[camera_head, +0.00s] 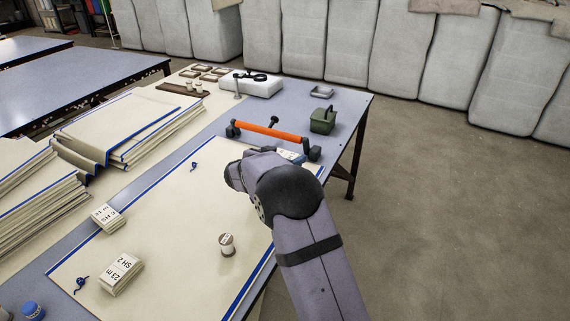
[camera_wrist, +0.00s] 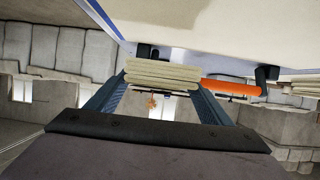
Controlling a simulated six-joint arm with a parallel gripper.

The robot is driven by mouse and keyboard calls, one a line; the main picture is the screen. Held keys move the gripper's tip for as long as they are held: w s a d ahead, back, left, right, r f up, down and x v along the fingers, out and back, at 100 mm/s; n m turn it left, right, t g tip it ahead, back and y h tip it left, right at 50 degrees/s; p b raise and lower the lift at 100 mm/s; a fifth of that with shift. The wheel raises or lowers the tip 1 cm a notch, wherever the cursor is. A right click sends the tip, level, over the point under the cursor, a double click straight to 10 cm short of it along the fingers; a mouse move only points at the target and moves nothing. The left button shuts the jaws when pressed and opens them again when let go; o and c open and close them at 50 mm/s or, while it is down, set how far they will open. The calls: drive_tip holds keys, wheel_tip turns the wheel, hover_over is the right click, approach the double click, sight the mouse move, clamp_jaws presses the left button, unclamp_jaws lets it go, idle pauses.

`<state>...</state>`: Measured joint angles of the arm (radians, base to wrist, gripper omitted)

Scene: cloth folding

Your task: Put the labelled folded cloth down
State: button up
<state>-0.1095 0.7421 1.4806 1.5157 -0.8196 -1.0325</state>
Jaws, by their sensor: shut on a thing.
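My gripper (camera_wrist: 160,102) is shut on a folded cream cloth (camera_wrist: 162,74), whose stacked layers show edge-on between the two fingers in the wrist view. No label shows on the side of it that I see. A large cream sheet with blue edges (camera_head: 170,230) lies flat on the table. Two folded cloths with printed labels lie on its left part: one near the front (camera_head: 122,272) and a smaller one behind it (camera_head: 107,217).
An orange-handled bar (camera_head: 270,132) lies beyond my arm, with a green box (camera_head: 323,120) to its right. A thread spool (camera_head: 226,244) stands on the sheet. Stacks of blue-edged cloth (camera_head: 130,130) fill the left. The sheet's middle is largely clear.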

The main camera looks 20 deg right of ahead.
drive_tip(key=shift+r+p, duration=0.45)
drive_tip(key=shift+r, duration=1.85)
drive_tip(key=w+a+n+t+y, duration=0.1)
drive_tip(key=a+n+t+y, duration=0.1)
drive_tip(key=a, duration=1.1)
drive_tip(key=n+t+y+p, duration=0.1)
drive_tip(key=n+y, duration=0.1)
drive_tip(key=n, duration=0.1)
hover_over(175, 226)
drive_tip(key=shift+y, duration=0.4)
drive_tip(key=shift+f+b, duration=0.65)
drive_tip(key=shift+f, duration=4.25)
